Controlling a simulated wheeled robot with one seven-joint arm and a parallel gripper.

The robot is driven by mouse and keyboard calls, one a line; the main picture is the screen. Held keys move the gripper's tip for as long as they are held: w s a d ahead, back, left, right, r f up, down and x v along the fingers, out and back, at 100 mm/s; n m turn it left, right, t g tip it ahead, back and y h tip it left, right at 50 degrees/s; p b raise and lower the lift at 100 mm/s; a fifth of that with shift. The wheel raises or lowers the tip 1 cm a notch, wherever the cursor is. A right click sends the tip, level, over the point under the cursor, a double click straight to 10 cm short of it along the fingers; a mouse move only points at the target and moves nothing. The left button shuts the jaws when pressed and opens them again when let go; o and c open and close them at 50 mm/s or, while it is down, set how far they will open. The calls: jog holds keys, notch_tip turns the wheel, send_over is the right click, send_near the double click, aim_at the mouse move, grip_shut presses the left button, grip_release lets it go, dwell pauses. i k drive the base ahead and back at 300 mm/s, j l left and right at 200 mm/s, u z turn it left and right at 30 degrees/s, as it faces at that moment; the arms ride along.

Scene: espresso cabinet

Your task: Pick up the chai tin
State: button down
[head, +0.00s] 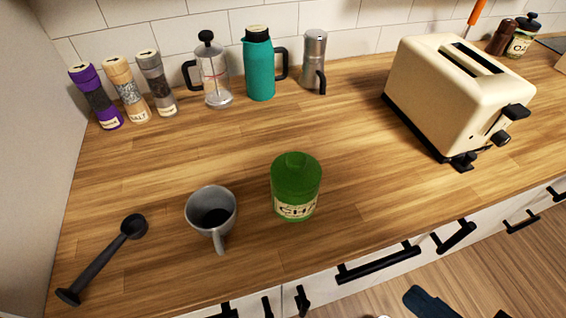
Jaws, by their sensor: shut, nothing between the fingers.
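The chai tin (296,187) is a green cylinder with a rounded green lid and a cream label partly reading "CHA". It stands upright on the wooden counter (350,190), near the front edge, at the centre of the head view. The sides and top that face the camera are unobstructed. A grey mug stands just left of it, with a small gap between them. My gripper cannot be made out in this view.
The grey mug (211,207) and a dark scoop (104,258) lie left. A cream toaster (446,90) stands right. Counter behind and right of the tin is clear.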

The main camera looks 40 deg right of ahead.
aim_at(291, 209)
jog(key=k+l, duration=0.3)
jog(key=l, duration=0.15)
jog(key=k+l, duration=0.3)
jog(key=l, duration=0.15)
jog(key=k+l, duration=0.25)
jog(key=l, duration=0.2)
jog(key=u, duration=0.05)
